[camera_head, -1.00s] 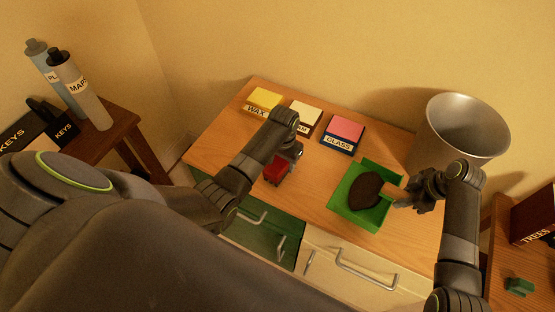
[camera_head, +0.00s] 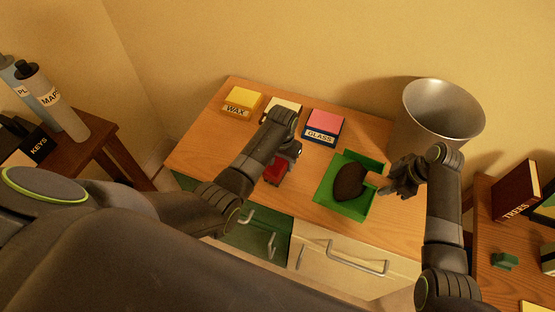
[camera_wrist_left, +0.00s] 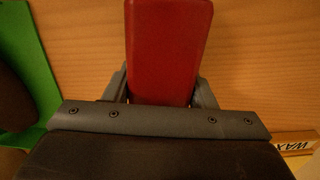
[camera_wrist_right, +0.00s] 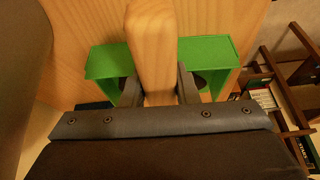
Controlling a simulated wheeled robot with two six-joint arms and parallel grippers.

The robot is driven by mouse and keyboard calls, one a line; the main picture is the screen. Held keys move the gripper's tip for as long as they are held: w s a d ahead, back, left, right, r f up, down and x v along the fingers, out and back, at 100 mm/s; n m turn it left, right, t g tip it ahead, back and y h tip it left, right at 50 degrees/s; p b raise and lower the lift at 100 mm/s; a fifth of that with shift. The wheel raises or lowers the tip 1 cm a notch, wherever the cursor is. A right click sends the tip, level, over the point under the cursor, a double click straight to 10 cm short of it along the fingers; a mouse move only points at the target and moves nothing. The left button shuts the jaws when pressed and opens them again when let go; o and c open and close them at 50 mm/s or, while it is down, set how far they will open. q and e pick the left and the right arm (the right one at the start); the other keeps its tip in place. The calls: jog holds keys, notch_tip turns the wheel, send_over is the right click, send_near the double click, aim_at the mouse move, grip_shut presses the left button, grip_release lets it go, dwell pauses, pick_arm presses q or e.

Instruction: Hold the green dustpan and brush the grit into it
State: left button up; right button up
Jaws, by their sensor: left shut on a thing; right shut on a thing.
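The green dustpan (camera_head: 335,204) lies on the desk's right front part; its edge shows in the left wrist view (camera_wrist_left: 40,60) and its wall in the right wrist view (camera_wrist_right: 208,48). A dark oval piece (camera_head: 349,182) lies over the pan, at the end of a wooden handle (camera_head: 377,180). My right gripper (camera_head: 396,184) is shut on this handle, which also fills the middle of the right wrist view (camera_wrist_right: 152,50). My left gripper (camera_head: 281,166) is shut on a red block-like piece (camera_wrist_left: 165,45) above the desk, left of the dustpan. I cannot make out grit.
WAX (camera_head: 242,100) and GLASS (camera_head: 324,126) boxes stand along the desk's back, with another box between them partly hidden by my left arm. A metal bin (camera_head: 440,115) stands behind the dustpan. Side tables stand left and right.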

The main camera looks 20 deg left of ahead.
aim_at(315, 173)
pick_arm(q)
jog(key=shift+w+d, duration=0.3)
jog(key=shift+d, duration=1.05)
jog(key=shift+w+d, duration=0.25)
jog(key=shift+d, duration=1.05)
jog(key=shift+w+d, duration=0.3)
jog(key=shift+d, duration=1.05)
jog(key=shift+w+d+f, duration=0.1)
jog(key=shift+w+d, duration=0.05)
jog(key=shift+d, duration=0.55)
jog(key=shift+w+d, duration=0.1)
jog(key=shift+d, duration=0.6)
pick_arm(e)
jog(key=shift+r, duration=0.1)
pick_arm(q)
jog(key=shift+w+a+r, duration=0.15)
jog(key=shift+a+r, duration=0.05)
jog(key=shift+r, duration=0.25)
notch_tip(315, 173, up, 6)
jog(key=a, duration=0.2)
jog(key=shift+w+a, duration=0.15)
jog(key=shift+a, duration=0.15)
jog(key=shift+r, duration=0.1)
pick_arm(e)
jog(key=o, duration=1)
